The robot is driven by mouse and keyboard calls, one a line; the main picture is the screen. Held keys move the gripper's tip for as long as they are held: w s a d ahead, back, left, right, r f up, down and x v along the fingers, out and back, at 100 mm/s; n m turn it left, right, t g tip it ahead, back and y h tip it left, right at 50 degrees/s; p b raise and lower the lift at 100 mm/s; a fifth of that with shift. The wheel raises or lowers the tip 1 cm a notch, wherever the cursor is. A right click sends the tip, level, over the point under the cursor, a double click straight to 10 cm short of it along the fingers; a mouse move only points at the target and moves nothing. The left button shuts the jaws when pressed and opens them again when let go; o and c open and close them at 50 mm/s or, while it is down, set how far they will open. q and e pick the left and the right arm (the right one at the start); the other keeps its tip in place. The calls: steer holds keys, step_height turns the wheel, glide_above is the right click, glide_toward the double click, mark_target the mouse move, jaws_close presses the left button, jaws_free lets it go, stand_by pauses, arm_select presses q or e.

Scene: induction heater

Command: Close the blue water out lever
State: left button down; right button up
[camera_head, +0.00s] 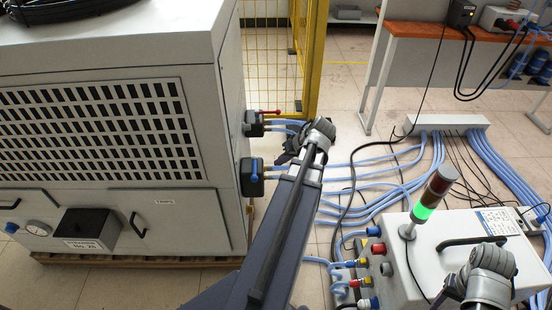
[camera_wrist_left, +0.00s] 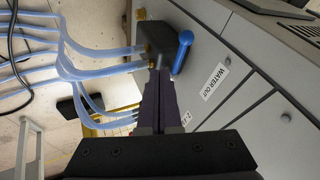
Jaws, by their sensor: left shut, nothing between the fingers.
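The blue water out lever (camera_head: 254,170) is on a dark valve block (camera_head: 246,186) on the side of the large grey cabinet. In the left wrist view the blue lever (camera_wrist_left: 182,52) stands along the right side of the dark block (camera_wrist_left: 152,38), beside the "WATER OUT" label (camera_wrist_left: 214,82). My left gripper (camera_wrist_left: 160,74) is shut and empty. Its fingertips appear close to the block and the lever's lower end; I cannot tell whether they touch. In the head view my left arm largely hides this gripper. My right gripper is not visible; only its arm shows at lower right.
A second valve block (camera_head: 253,124) with a red lever (camera_head: 270,112) sits farther back on the cabinet. Blue hoses (camera_head: 350,178) cross the floor to a grey manifold (camera_head: 446,122). A control box (camera_head: 440,260) with a lit green signal tower (camera_head: 424,212) stands at right. A yellow fence (camera_head: 312,55) is behind.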

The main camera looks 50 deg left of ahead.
arm_select(q)
steer(key=shift+p+v, duration=1.3)
steer(key=shift+v, duration=0.9)
steer(key=shift+s, duration=0.15)
steer(key=w+d+f+m+t+h, duration=0.1)
steer(key=w+d+m, duration=0.3)
steer(key=d, duration=0.8)
steer(key=w+d+f+m+t+h, duration=0.1)
steer(key=w+d+m+h, duration=0.2)
steer(key=d, duration=0.9)
steer(key=s+d+f+m+h, duration=0.15)
steer(key=d+m, duration=0.35)
steer(key=d, duration=0.5)
steer(key=s+d+m+y, duration=0.15)
steer(key=d+m, duration=0.25)
steer(key=d, duration=0.7)
step_height(320, 180, up, 17)
steer(key=s+h+p, duration=0.1)
steer(key=p, duration=1.6)
steer(key=shift+s+d+m, duration=0.3)
steer(key=shift+d+m, duration=0.1)
steer(key=shift+d, duration=0.1)
steer(key=shift+a+f, duration=0.1)
